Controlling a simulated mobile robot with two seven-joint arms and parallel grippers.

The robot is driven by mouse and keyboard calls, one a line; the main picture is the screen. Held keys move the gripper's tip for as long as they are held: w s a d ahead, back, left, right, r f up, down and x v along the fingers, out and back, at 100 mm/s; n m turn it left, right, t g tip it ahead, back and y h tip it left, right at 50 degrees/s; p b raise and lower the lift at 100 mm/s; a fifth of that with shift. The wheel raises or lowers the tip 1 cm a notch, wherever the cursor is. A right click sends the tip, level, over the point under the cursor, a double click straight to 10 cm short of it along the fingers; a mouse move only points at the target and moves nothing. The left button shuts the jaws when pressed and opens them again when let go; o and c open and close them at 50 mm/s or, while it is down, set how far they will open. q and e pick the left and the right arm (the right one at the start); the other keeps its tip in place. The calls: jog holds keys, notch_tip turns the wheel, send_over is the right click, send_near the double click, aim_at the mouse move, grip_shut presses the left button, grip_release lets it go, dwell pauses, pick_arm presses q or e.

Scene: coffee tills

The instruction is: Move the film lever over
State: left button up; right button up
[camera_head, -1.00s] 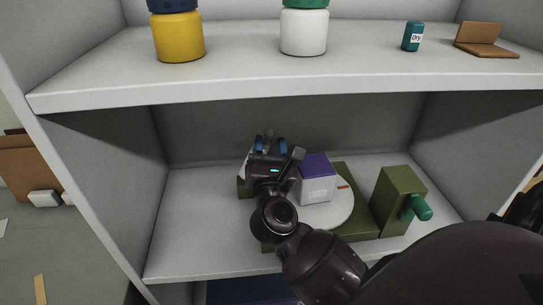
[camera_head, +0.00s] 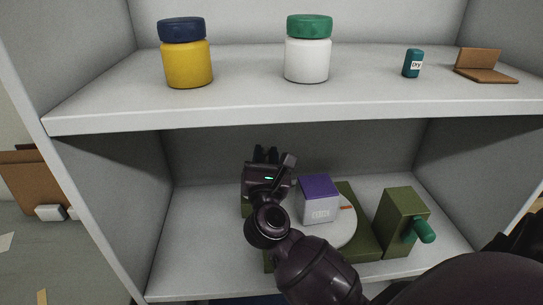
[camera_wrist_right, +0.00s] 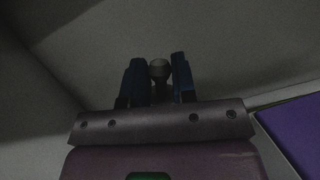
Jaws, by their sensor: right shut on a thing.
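My right gripper (camera_head: 266,155) is at the left end of an olive-green machine (camera_head: 363,225) on the lower shelf, its fingers pointing toward the back wall. In the right wrist view its two blue fingers (camera_wrist_right: 159,80) stand either side of a small grey round knob (camera_wrist_right: 159,67), which looks like the end of the film lever. The gripper is shut on this knob. The lever's lower part is hidden by the gripper. The machine carries a pale round plate (camera_head: 341,233) and a white box with a purple top (camera_head: 319,199). My left gripper is not in view.
An olive block (camera_head: 401,218) with a green handle (camera_head: 424,231) stands at the machine's right end. The upper shelf (camera_head: 250,105) overhangs, with a yellow jar (camera_head: 188,63), a white jar (camera_head: 307,60) and a small teal container (camera_head: 412,63). The lower shelf's left side is clear.

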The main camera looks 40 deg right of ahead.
jog(key=shift+w+a+r, duration=0.2)
jog(key=shift+w+a, duration=0.15)
jog(key=shift+a, duration=0.2)
jog(key=shift+w+a+r, duration=0.15)
jog(key=shift+w+a, duration=0.15)
jog(key=shift+a, duration=0.25)
jog(key=shift+w+a, duration=0.1)
jog(key=shift+w+a+r, duration=0.1)
jog(key=shift+w+a, duration=0.35)
jog(key=shift+a, duration=0.3)
jog(key=o, duration=0.8)
